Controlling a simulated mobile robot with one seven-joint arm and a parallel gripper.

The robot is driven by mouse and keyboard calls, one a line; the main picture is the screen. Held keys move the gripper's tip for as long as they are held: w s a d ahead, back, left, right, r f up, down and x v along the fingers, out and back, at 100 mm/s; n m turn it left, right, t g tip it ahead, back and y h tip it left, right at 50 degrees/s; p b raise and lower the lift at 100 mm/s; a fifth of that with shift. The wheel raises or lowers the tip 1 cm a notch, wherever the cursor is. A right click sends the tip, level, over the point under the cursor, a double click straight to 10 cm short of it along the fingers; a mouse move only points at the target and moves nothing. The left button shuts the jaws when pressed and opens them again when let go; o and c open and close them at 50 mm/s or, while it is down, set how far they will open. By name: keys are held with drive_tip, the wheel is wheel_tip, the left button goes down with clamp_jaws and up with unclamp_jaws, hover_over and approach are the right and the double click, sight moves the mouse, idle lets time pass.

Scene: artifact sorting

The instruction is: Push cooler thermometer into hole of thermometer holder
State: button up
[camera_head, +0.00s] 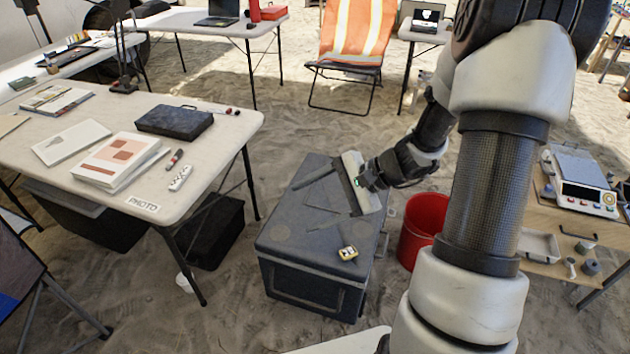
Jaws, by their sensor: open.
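A grey cooler (285,262) stands on the sand in the middle, with its lid shut. A small yellow and white device (348,253) sits on the front right part of the lid; it may be the thermometer, but it is too small to tell it from its holder. No hole can be made out. My gripper (301,209) is over the lid, behind and left of the device. Its fingers are spread apart and point left, with nothing visible between them. Its height above the lid is hard to judge.
A red bucket (422,232) stands close right of the cooler. A white table (222,140) with papers and a black case (175,121) is at left. A wooden table (540,247) with a scale (580,190) is at right. An orange chair (353,40) stands behind.

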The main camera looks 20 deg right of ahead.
drive_tip(key=w+d+f+m+t+b, duration=0.25)
drive_tip(key=d+f+m, duration=0.3)
drive_tip(key=f, duration=0.45)
drive_tip(key=w+d+f+m+t+b, duration=0.2)
drive_tip(key=d+f+m+t, duration=0.3)
drive_tip(key=f, duration=0.4)
drive_tip(key=m+t+h+b, duration=0.2)
drive_tip(key=m+h+b, duration=0.2)
drive_tip(key=m+h, duration=0.45)
approach(350, 254)
drive_tip(key=shift+m+y, duration=0.6)
drive_tip(key=shift+y, duration=0.05)
drive_tip(key=b+x, duration=0.1)
drive_tip(key=x, duration=0.2)
drive_tip(key=b+x, duration=0.1)
drive_tip(key=x, duration=0.1)
drive_tip(key=shift+w+d+f+b, duration=0.1)
drive_tip(key=shift+d+b, duration=0.2)
drive_tip(key=b+x, duration=0.2)
drive_tip(key=x, duration=0.3)
drive_tip(key=shift+w+d+f, duration=0.15)
drive_tip(key=shift+w+f, duration=0.05)
drive_tip(key=shift+w, duration=0.4)
drive_tip(key=c, duration=1.2)
